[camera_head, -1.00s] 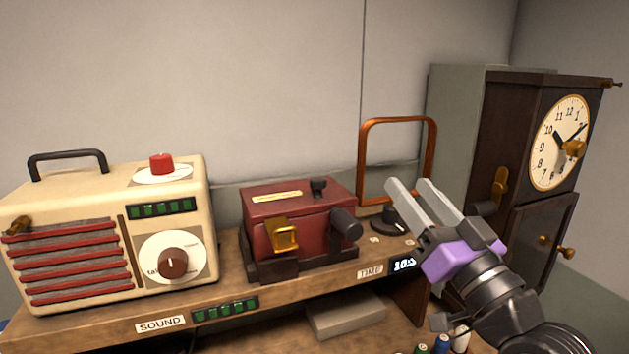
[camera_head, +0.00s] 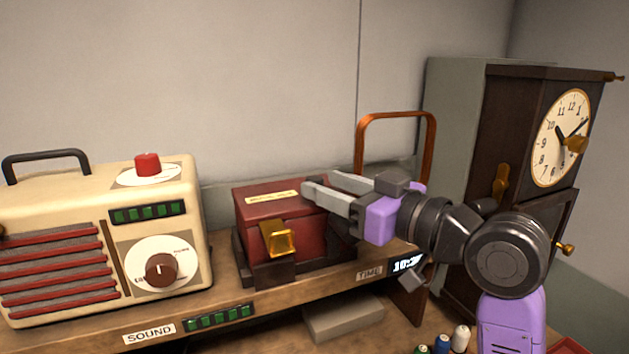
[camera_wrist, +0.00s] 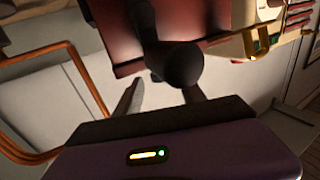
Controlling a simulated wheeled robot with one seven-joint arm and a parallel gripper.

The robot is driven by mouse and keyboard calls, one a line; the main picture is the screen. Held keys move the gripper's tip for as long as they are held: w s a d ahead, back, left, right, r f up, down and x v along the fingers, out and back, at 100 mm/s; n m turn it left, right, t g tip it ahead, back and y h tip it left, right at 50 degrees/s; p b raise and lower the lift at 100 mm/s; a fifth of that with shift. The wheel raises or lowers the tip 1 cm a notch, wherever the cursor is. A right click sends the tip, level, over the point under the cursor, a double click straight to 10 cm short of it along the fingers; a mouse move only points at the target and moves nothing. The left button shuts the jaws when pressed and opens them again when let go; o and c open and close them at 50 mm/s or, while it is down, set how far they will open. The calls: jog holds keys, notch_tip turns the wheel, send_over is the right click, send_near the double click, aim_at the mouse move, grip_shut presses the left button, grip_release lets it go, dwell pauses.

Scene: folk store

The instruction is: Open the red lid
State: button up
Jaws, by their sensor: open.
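The red box with its red lid (camera_head: 262,197) sits on the shelf with the lid down. A brass latch (camera_head: 278,239) is on its front. My gripper (camera_head: 318,187) is open at the right side of the box, its fingers pointing left and covering the box's right part in the head view. In the wrist view, a dark knob on a crank arm (camera_wrist: 184,64) on the box's side stands just ahead of my open fingers (camera_wrist: 160,92), roughly between them. I cannot tell whether the fingers touch it.
A cream radio (camera_head: 65,240) with knobs stands left of the box. A copper frame (camera_head: 395,117) rises behind my gripper. A dark wooden clock (camera_head: 513,130) stands at the right. Small thread spools (camera_head: 441,343) lie below the shelf.

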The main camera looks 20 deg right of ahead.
aim_at(315, 178)
jog(key=shift+x, duration=1.8)
grip_shut()
